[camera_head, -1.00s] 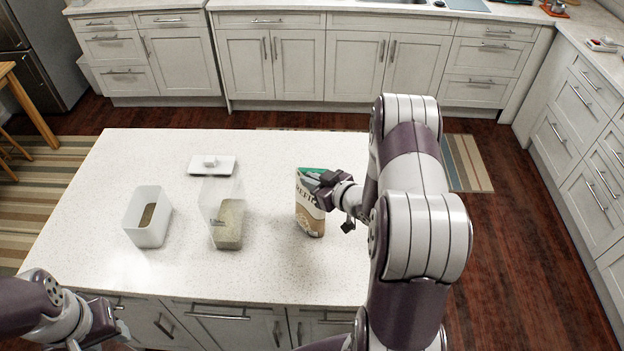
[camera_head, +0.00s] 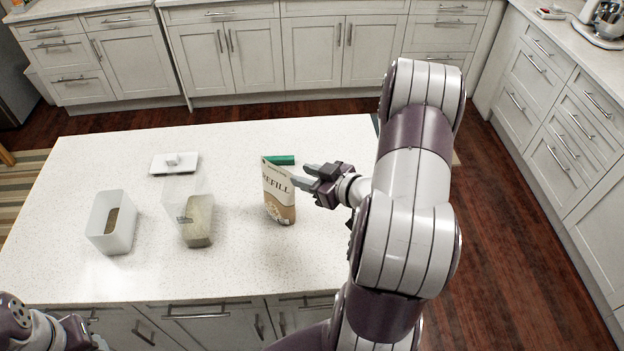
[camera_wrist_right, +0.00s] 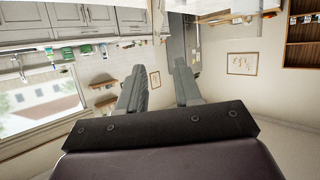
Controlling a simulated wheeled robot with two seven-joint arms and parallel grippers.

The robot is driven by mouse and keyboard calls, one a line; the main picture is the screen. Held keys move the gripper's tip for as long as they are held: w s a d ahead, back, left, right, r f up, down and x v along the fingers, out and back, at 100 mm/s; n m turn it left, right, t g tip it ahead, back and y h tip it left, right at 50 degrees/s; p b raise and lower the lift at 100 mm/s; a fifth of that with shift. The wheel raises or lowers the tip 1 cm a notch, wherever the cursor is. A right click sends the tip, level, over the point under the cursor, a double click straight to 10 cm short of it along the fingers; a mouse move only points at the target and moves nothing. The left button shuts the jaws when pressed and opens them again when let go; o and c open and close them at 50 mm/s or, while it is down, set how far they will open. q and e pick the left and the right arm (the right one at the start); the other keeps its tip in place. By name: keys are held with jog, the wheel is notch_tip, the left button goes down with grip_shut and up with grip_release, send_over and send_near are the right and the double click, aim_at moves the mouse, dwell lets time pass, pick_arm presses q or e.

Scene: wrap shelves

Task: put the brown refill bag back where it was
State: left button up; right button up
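The brown refill bag (camera_head: 279,196), cream above and brown below with "REFILL" lettering, stands upright on the white island counter (camera_head: 250,265). My right gripper (camera_head: 302,175) is just right of the bag's upper part, its fingers pointing left. In the right wrist view the fingers (camera_wrist_right: 160,68) are spread with nothing between them. The bag does not show in that view. From the head view I cannot tell whether a finger touches the bag.
A clear container (camera_head: 197,222) with grainy contents stands left of the bag. A white open container (camera_head: 112,228) is farther left, a white lid (camera_head: 174,164) behind them. The counter's front middle is clear.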

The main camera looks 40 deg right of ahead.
jog(key=s+a+r+m+g+h, duration=0.2)
jog(key=s+a+g, duration=0.8)
jog(key=a, duration=0.5)
jog(key=shift+s+r+m+g+h, duration=0.15)
jog(key=shift+r+m+g+h, duration=0.35)
jog(key=shift+g, duration=0.4)
jog(key=shift+s, duration=0.15)
jog(key=shift+d+f, duration=0.1)
